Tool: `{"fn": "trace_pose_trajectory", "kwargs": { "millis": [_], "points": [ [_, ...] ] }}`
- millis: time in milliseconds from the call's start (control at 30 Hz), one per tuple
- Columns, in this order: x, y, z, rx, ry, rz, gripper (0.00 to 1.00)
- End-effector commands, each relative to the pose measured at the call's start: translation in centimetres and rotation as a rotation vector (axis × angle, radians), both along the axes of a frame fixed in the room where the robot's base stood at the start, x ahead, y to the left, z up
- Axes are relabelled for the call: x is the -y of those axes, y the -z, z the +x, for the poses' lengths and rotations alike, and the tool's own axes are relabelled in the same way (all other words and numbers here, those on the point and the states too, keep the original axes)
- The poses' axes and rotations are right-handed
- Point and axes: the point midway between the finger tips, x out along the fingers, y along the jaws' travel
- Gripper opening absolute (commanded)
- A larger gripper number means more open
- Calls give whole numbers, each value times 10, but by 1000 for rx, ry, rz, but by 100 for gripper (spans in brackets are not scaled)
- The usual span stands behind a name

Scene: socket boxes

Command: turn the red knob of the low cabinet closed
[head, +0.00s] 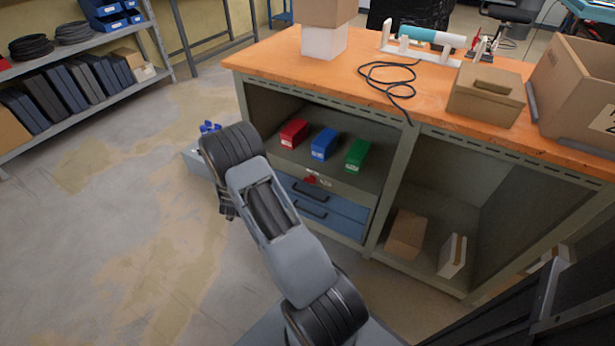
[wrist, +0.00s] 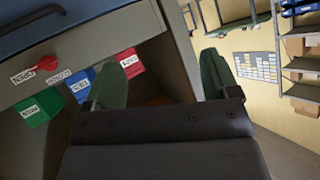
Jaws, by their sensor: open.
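The red knob (head: 310,179) is on the grey front strip of the low cabinet (head: 345,190), below the shelf and above blue drawers. In the wrist view, the red knob (wrist: 47,63) is at the upper left, beside white labels reading OPEN and CLOSED; its red handle slants towards the OPEN label. My gripper (wrist: 162,80) is open and empty, its two green fingers apart. It is clear of the knob, which lies left of both fingers in the wrist view. In the head view my gripper is mostly hidden behind my arm.
Red (head: 294,133), blue (head: 323,143) and green (head: 358,154) boxes stand on the shelf above the knob. Blue drawers (head: 325,210) with dark handles are below. The orange bench top (head: 290,60) overhangs. Open floor (head: 120,220) lies to the left.

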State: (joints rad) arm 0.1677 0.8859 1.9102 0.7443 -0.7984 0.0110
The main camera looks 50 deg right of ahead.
Motion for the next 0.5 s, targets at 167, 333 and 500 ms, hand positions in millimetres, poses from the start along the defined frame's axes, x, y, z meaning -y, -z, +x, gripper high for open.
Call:
{"fn": "trace_pose_trajectory", "kwargs": {
  "millis": [167, 333, 500],
  "points": [
    [52, 45, -49, 28, 249, -216, 81],
    [74, 70, -100, 28, 396, -402, 81],
    [80, 80, -132, 21, 467, -522, 81]
  ]
}}
